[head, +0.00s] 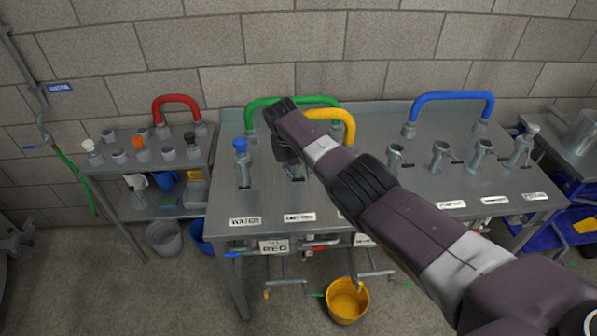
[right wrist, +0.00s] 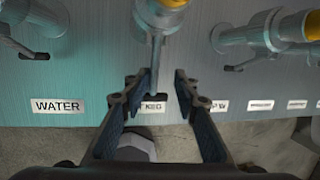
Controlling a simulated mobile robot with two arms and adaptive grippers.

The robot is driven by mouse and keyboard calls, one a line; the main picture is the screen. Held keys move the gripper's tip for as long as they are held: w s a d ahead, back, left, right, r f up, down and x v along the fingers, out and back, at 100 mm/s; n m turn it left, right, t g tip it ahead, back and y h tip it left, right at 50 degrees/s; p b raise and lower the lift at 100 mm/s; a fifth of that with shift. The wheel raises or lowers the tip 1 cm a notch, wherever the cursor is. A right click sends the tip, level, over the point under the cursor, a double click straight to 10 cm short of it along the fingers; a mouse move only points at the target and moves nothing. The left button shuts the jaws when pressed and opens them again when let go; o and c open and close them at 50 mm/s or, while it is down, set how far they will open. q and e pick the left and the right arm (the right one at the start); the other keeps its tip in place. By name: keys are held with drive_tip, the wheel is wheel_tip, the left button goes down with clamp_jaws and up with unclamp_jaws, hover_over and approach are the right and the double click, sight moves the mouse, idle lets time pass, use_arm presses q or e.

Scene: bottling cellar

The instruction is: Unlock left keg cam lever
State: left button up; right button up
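My right arm reaches in from the right in the head view. Its gripper (head: 290,165) is over the left part of the steel bench, behind the left keg label (head: 299,217). In the right wrist view the gripper (right wrist: 163,84) is open, one finger to each side. A thin grey lever (right wrist: 156,58) comes down from a pipe fitting with a yellow part (right wrist: 172,3). Its lower end lies between the fingertips, nearer the left finger; I cannot tell whether they touch. The left keg label (right wrist: 153,107) shows between the fingers, its left part hidden. My left gripper is not in view.
A water fitting with a blue top (head: 240,148) stands left of the gripper. Green (head: 262,104), yellow (head: 349,124) and blue (head: 450,97) hoses arch over the bench. Several more fittings stand to the right. A yellow bucket (head: 347,303) is on the floor in front.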

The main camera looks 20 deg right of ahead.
drive_tip(key=o, duration=0.4)
drive_tip(key=shift+s+a, duration=0.15)
drive_tip(key=shift+a, duration=0.3)
drive_tip(key=shift+a+r, duration=0.1)
drive_tip(key=shift+r, duration=0.25)
drive_tip(key=shift+r, duration=0.1)
drive_tip(key=shift+r, duration=0.5)
drive_tip(key=v, duration=1)
drive_tip(key=shift+s+a+r, duration=0.25)
drive_tip(key=shift+s+a, duration=0.05)
